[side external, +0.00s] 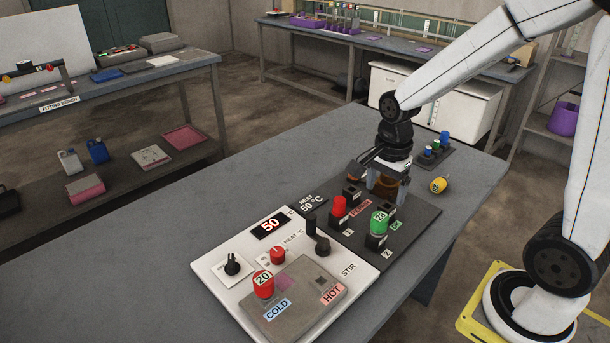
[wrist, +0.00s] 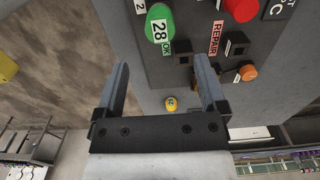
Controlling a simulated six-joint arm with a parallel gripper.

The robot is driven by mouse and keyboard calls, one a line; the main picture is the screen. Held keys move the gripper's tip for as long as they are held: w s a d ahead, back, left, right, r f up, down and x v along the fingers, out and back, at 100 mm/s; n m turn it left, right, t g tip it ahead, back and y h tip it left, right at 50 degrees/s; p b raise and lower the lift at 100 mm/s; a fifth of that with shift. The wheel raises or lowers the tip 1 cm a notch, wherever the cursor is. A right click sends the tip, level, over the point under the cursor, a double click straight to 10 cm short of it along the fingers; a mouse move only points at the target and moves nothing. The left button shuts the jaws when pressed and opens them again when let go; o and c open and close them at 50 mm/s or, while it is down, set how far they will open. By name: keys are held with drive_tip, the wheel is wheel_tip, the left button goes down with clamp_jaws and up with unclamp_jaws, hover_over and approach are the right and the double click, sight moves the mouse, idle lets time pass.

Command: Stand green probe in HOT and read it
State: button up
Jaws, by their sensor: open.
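The green probe (side external: 379,222) stands upright in a black socket marked 2 on the dark board; its numbered cap also shows at the top of the wrist view (wrist: 159,25). My gripper (side external: 380,190) is open over the board, behind the green probe in the side view. In the wrist view, the open fingers (wrist: 162,75) have the probe beyond their tips, with nothing held. The HOT place (side external: 331,294) is on the grey block of the white panel; its square hole (side external: 320,281) looks empty. A red probe (side external: 263,284) stands by the COLD label (side external: 277,309).
Another red probe (side external: 340,205) stands in socket 1. A yellow piece (side external: 438,184) lies on the table near the board. A display (side external: 270,225) reads 50. A dark upright post (side external: 321,235) stands behind HOT. The table's left side is clear.

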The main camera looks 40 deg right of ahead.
sight(380, 216)
drive_tip(key=shift+f, duration=4.65)
clamp_jaws()
